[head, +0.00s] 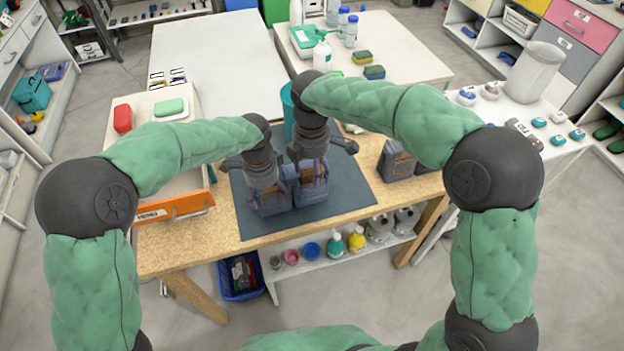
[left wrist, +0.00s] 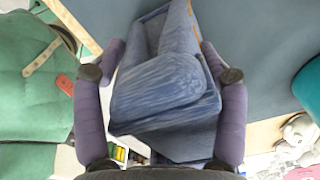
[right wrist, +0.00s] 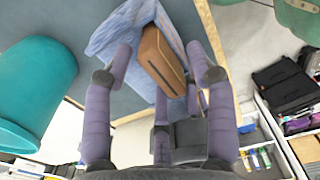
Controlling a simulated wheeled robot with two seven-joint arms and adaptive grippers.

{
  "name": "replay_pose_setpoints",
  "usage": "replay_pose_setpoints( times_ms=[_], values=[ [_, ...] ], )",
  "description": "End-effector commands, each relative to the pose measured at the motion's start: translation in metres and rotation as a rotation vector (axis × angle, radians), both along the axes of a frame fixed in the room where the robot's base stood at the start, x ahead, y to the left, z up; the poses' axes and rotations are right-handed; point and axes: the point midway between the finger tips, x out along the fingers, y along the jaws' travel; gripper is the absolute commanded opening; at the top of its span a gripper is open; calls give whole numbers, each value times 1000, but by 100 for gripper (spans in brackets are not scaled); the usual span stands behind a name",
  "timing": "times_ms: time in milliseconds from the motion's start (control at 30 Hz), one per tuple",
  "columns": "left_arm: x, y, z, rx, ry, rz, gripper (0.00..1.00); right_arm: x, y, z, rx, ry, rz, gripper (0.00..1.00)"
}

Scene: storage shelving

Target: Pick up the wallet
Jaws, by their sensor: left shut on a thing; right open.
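A blue denim-like bag (head: 272,208) stands on the dark mat (head: 350,192) on the wooden table. My left gripper (head: 266,184) is shut on the bag's left part; the blue fabric (left wrist: 160,90) fills the space between its fingers in the left wrist view. A brown wallet (right wrist: 163,60) sits partly inside the blue bag in the right wrist view, against its pale blue flap. My right gripper (head: 312,170) is open above the bag's right part. Its fingers lie either side of the wallet in that view; I cannot tell whether they touch it.
A teal cylinder (head: 287,104) stands behind my grippers. A dark grey bag (head: 397,160) is on the table to the right. A tray with an orange front (head: 172,207) is on the left. The mat's right part is clear.

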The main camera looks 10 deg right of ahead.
Motion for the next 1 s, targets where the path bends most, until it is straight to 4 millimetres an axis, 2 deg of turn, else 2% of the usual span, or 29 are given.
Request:
replay_pose_setpoints(
  times_ms=[233, 267, 433, 467, 833, 1000],
  values=[
    [-2, 0, -4, 3, 8, -2, 18, 0, 0, -2, 0, -2, 0, 57],
    [-2, 0, -4, 3, 8, -2, 18, 0, 0, -2, 0, -2, 0, 51],
    [-3, 0, -4, 2, 9, -2, 18, 0, 0, -2, 0, -2, 0, 3],
    [-3, 0, -4, 2, 9, -2, 18, 0, 0, -2, 0, -1, 0, 0],
    [-3, 0, -4, 3, 10, -2, 18, 0, 0, -1, 0, -2, 0, 0],
    [-3, 0, -4, 3, 10, -2, 18, 1, 1, 15, 2, -6, 0, 0]
  ],
)
